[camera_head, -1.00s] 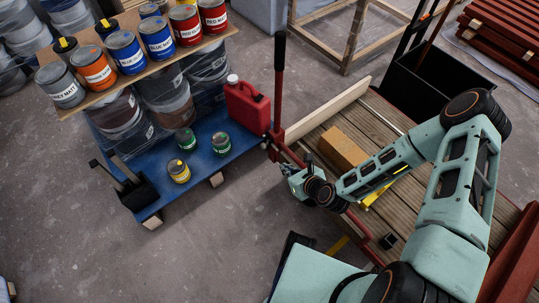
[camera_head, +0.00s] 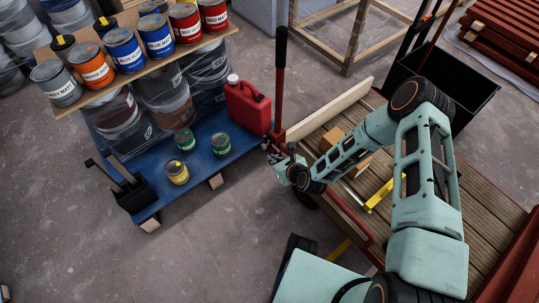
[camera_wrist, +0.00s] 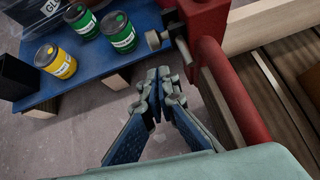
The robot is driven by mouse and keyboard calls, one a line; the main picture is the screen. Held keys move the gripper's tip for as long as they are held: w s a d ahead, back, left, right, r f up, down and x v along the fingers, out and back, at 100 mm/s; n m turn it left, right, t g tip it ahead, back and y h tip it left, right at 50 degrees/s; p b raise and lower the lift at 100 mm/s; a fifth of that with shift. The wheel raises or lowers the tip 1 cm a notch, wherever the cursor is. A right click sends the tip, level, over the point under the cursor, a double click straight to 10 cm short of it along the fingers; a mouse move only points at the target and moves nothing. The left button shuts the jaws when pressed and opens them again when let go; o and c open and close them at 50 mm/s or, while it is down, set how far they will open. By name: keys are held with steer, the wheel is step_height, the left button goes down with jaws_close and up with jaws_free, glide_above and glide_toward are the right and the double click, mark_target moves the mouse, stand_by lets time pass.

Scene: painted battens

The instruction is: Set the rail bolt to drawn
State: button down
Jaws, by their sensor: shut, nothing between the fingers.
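My gripper (camera_wrist: 158,76) is shut and empty. Its fingertips are just below the bolt in the picture, beside the red post; whether they touch it I cannot tell. In the head view my gripper (camera_head: 281,170) is at the cart's red front corner, below the tall red handle (camera_head: 280,75). The bolt is too small to make out there.
The red rail (camera_wrist: 230,90) runs close along my gripper's right side. A blue pallet (camera_head: 205,180) with green and yellow cans and a red jerrycan (camera_head: 248,107) stands to the left. A box (camera_head: 334,138) lies on the wooden cart deck (camera_head: 484,203). Bare floor lies between pallet and cart.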

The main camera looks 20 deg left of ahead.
mark_target(262, 145)
steer(key=shift+w+a+r, duration=0.15)
steer(key=shift+w+a, duration=0.25)
steer(key=shift+a, duration=0.15)
steer(key=shift+w+a+r, duration=0.15)
steer(key=shift+w+a, duration=0.2)
steer(key=shift+a, duration=0.15)
steer(key=a, duration=0.1)
steer(key=w+a+b, duration=0.1)
steer(key=a+b, duration=0.1)
steer(key=shift+w+a+f, duration=0.15)
steer(key=shift+w+f, duration=0.05)
steer(key=shift+w, duration=0.2)
steer(key=shift+w+a+r, duration=0.15)
steer(key=shift+a+r, duration=0.05)
steer(key=shift+a, duration=0.2)
